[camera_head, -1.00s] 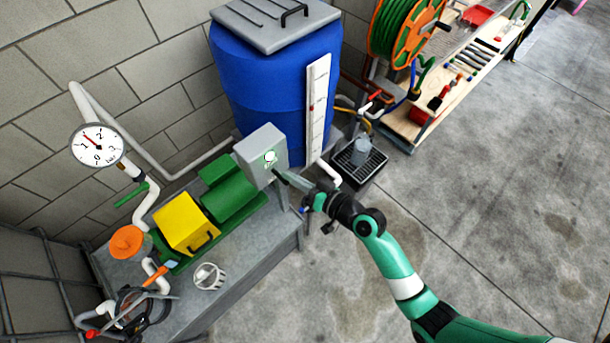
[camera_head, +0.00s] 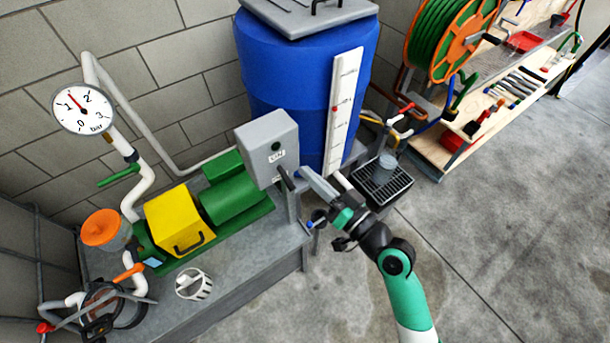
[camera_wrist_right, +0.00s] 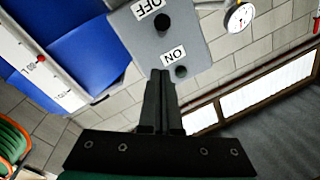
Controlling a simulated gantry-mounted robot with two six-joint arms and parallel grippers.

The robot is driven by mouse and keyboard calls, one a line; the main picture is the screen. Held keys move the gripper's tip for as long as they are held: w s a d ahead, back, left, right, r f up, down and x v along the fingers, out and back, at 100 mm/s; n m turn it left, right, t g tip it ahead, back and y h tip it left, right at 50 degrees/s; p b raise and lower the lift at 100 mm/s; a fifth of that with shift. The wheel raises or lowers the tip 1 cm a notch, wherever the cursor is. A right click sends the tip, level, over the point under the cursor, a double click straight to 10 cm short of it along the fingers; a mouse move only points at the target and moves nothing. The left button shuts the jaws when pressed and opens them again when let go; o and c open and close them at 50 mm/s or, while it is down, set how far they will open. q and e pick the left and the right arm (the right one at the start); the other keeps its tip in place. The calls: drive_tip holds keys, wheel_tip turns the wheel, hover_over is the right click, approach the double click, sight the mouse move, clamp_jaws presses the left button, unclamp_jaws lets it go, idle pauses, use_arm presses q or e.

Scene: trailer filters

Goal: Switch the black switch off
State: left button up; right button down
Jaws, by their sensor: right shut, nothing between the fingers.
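The grey switch box (camera_head: 262,140) stands at the end of the green pump, in front of the blue tank. In the right wrist view its face (camera_wrist_right: 195,38) shows upside down, with the black switch (camera_wrist_right: 162,22) between the OFF label (camera_wrist_right: 154,6) and the ON label (camera_wrist_right: 173,55). A dark round lamp (camera_wrist_right: 181,71) sits beyond ON; it also shows dark in the head view (camera_head: 277,147). My right gripper (camera_head: 286,177) is shut and empty, its fingertips (camera_wrist_right: 160,73) close to the box face. I cannot tell whether they touch it. My left gripper is out of view.
The green and yellow pump (camera_head: 180,222) stands on a metal bench (camera_head: 225,265) with a white strainer cup (camera_head: 193,284). The blue tank (camera_head: 295,80) and black drain tray (camera_head: 385,190) are close to my right arm. Open floor lies to the right.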

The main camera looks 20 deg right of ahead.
drive_tip(key=v, duration=1)
drive_tip(key=shift+d+b, duration=0.2)
drive_tip(key=shift+b, duration=0.15)
drive_tip(key=shift+f, duration=0.1)
